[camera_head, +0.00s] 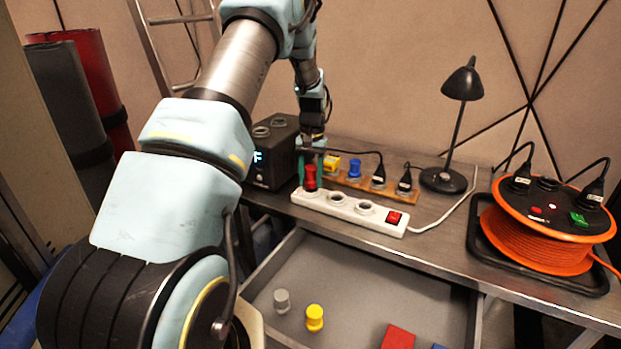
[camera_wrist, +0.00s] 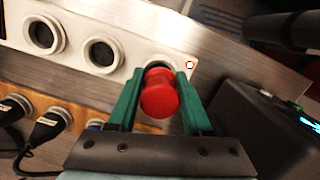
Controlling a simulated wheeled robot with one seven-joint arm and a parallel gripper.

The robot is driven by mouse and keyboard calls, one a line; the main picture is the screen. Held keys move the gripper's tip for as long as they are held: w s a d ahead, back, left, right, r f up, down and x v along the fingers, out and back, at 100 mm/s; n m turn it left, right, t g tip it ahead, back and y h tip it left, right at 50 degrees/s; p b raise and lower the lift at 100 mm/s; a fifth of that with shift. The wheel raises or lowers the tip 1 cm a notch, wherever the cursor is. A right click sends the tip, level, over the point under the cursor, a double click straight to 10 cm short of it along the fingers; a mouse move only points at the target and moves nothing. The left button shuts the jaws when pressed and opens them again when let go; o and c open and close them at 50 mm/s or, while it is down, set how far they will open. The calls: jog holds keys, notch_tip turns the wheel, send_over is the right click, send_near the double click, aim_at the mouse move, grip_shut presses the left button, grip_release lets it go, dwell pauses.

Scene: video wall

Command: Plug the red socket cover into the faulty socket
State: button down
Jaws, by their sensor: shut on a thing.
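My gripper (camera_head: 311,166) is shut on the red socket cover (camera_head: 310,180), with a green finger on each side. The wrist view shows my gripper (camera_wrist: 160,76) holding the red cover (camera_wrist: 160,98) at the end socket of the white power strip (camera_head: 350,208). The cover hides most of that socket; part of its dark ring (camera_wrist: 156,65) shows behind it. A small red-edged mark (camera_wrist: 190,65) is beside this socket. I cannot tell how far the cover is seated. The strip's other sockets (camera_head: 337,198) are empty, and a red switch (camera_head: 393,217) is at its far end.
A wooden strip (camera_head: 350,181) behind holds yellow and blue covers and black plugs. A black box (camera_head: 272,152) stands close left of my gripper. A lamp (camera_head: 443,179) and orange cable reel (camera_head: 541,228) are right. The open drawer (camera_head: 365,275) below holds loose pieces.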

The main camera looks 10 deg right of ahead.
jog(key=shift+f+b, duration=0.3)
jog(key=shift+f, duration=0.35)
